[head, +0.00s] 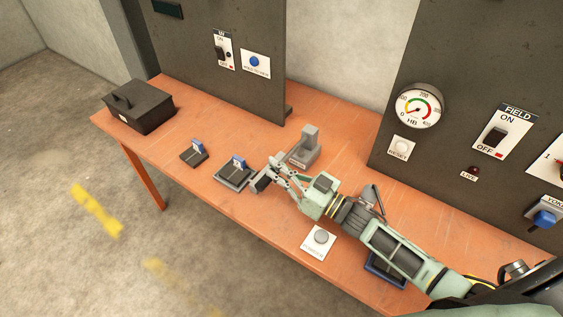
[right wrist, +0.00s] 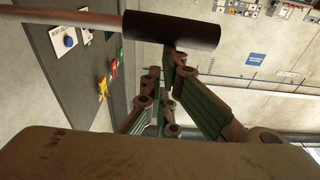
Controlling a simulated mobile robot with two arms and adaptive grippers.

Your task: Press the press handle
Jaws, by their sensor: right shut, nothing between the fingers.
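The press (head: 307,146), a grey upright block with a small label, stands on the orange bench. In the right wrist view the press handle (right wrist: 172,30) looks like a dark cylindrical grip on a reddish rod, lying across just beyond my fingertips. In the head view a dark piece that looks like this grip (head: 262,184) is at the tip of my right gripper (head: 270,173). My right gripper also shows in the wrist view (right wrist: 165,80), shut and empty. Whether it touches the grip I cannot tell. My left gripper is not in view.
A black box (head: 140,105) is at the far left. A round button on a white plate (head: 320,238) is near the front edge. Grey panels with a gauge (head: 418,104) and switches rise behind.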

